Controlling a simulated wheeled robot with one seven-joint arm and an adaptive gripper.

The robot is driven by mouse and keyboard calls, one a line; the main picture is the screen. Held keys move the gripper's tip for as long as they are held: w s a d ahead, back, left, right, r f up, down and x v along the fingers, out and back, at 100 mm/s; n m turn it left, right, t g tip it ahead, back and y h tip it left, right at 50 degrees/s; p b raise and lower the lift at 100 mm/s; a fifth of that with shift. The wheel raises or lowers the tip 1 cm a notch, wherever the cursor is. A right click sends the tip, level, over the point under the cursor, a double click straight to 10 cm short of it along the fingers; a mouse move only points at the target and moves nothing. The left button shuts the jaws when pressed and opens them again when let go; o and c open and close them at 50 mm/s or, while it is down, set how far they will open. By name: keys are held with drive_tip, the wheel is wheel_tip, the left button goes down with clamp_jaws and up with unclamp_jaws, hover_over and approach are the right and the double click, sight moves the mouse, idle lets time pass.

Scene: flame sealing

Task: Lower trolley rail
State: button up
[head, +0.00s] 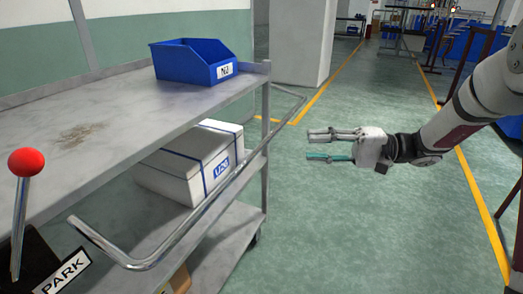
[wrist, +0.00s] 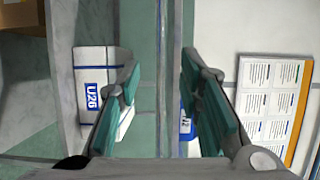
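The trolley rail (head: 215,196) is a bent, shiny metal bar along the near side of the grey trolley (head: 130,108). It stands out from the trolley a little below the top shelf in the head view. My gripper (head: 312,146) is to the right of the rail's far end, apart from it, with its fingers pointing left toward the trolley. The gripper is open and empty. In the wrist view its two teal-padded fingers (wrist: 160,80) stand apart with nothing between them. I cannot make out the rail surely in the wrist view.
A blue bin (head: 190,62) sits on the top shelf. A white strapped box (head: 190,165) marked U26 is on a shelf below. A red-knobbed lever (head: 26,163) stands by a PARK label (head: 62,272) at front left. Green floor right of the trolley is clear.

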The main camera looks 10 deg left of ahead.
sight(265, 146)
drive_tip(key=a+b, duration=0.1)
drive_tip(key=a, duration=0.3)
drive_tip(key=a+b, duration=0.1)
drive_tip(key=a, duration=0.3)
drive_tip(key=a+b, duration=0.1)
drive_tip(key=a, duration=0.4)
drive_tip(key=shift+s+f, duration=0.1)
drive_tip(key=shift+s, duration=0.25)
drive_tip(key=shift+c, duration=0.5)
clamp_jaws()
